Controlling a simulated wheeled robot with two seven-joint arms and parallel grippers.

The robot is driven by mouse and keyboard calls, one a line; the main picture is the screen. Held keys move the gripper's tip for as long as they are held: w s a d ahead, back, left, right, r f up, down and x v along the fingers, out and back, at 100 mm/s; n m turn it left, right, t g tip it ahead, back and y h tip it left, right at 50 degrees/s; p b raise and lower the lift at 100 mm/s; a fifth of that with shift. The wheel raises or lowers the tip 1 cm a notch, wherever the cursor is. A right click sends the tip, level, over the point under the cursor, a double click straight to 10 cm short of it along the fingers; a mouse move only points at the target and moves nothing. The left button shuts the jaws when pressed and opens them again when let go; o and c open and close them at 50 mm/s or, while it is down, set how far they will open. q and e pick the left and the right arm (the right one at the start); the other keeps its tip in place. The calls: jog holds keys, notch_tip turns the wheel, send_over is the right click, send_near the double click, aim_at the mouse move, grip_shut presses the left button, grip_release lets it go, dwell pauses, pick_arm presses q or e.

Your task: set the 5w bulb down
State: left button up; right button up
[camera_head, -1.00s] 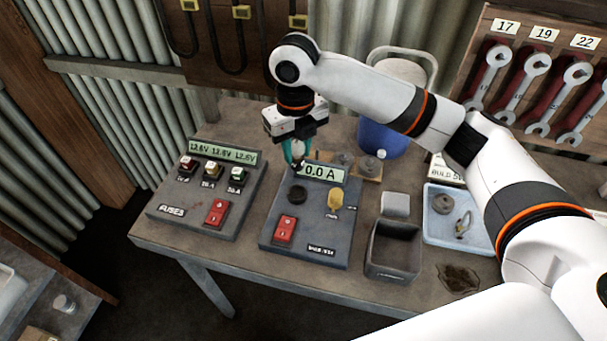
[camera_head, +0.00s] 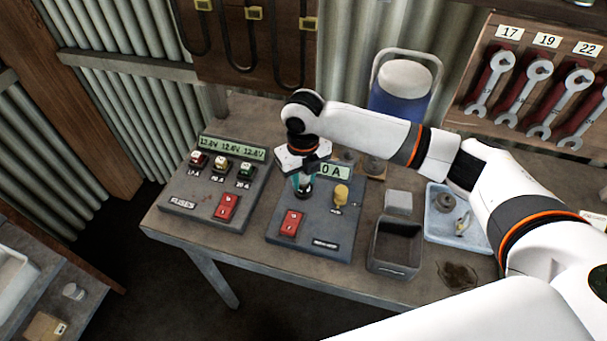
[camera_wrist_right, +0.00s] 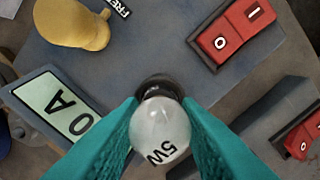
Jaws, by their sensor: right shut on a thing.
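My right gripper (camera_head: 303,186) points down over the grey tester panel (camera_head: 325,228). It is shut on the clear 5W bulb (camera_wrist_right: 160,130), which shows between the teal fingers in the right wrist view. A dark round socket (camera_wrist_right: 158,84) lies just beyond the bulb, in line with it and partly covered by it. I cannot tell whether the bulb is seated in the socket or just above it. In the head view the gripper hides the bulb. My left gripper is not in view.
The panel carries a yellow knob (camera_head: 341,194), a red switch (camera_head: 291,222) and a display (camera_head: 334,171) reading 0 A. The fuse panel (camera_head: 183,222) stands to the left. An open grey bin (camera_head: 394,268) and a pale tray (camera_head: 438,238) stand to the right.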

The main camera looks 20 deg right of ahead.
jog(key=o, duration=0.8)
jog(key=shift+f, duration=0.1)
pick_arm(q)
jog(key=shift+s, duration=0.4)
pick_arm(e)
jog(key=shift+o, duration=0.9)
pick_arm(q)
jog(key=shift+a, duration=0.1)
pick_arm(e)
notch_tip(320, 180, up, 11)
jog(key=b, duration=0.2)
jog(key=shift+b, duration=0.35)
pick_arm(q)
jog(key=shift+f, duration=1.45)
pick_arm(e)
jog(key=shift+r, duration=0.65)
